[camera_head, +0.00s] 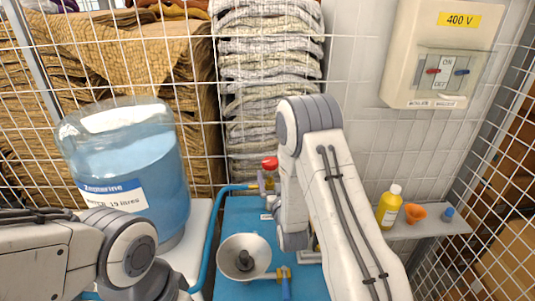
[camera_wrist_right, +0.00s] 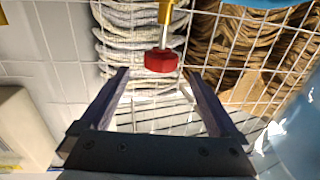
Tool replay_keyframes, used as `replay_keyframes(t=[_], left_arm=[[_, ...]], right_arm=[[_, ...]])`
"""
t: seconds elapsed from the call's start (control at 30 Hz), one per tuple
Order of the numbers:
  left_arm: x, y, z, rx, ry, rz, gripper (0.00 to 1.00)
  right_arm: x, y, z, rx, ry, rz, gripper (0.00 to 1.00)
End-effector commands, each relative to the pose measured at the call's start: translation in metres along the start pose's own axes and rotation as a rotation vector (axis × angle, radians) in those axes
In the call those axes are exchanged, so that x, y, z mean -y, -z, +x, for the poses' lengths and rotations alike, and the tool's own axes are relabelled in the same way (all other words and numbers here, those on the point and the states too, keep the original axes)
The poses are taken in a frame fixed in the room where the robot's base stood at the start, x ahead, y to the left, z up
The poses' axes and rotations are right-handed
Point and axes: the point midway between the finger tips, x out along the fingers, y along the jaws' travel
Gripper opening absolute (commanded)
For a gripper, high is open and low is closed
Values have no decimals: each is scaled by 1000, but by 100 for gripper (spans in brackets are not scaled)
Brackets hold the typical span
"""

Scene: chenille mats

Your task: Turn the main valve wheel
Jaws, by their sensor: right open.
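The red valve wheel (camera_head: 270,163) sits on a brass fitting at the back of the blue surface, just left of my right arm. In the right wrist view the red wheel (camera_wrist_right: 161,61) shows on a pale stem below a yellow brass body. My right gripper (camera_wrist_right: 155,73) is open and empty, with its two fingertips apart on either side of the wheel in that picture. I cannot tell how far the wheel is from the fingertips in depth. In the head view my right arm mostly hides its gripper. My left arm enters at lower left; its gripper is not visible.
A blue hose (camera_head: 214,226) runs to the fitting. A large blue bottle (camera_head: 130,165) stands left, a white funnel (camera_head: 232,251) in front. A shelf (camera_head: 440,225) at right holds a yellow bottle (camera_head: 389,208) and an orange funnel (camera_head: 415,213). Wire mesh and a switch box (camera_head: 440,50) stand behind.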

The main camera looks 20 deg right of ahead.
Motion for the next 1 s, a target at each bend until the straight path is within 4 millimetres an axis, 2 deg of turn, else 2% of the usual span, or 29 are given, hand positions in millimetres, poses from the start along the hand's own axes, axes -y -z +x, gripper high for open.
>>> replay_keyframes(t=[0.17,0.6,0.8,1.0], left_arm=[[-1,0,-9,0,0,1,0],[-3,2,-43,0,0,6,0],[-4,2,-48,0,0,8,0],[-4,2,-48,0,0,8,0]], right_arm=[[1,4,13,-11,-2,-4,96],[2,4,86,-9,0,-3,96],[1,2,101,-8,-2,-3,96],[1,1,104,-8,-1,-3,96]])
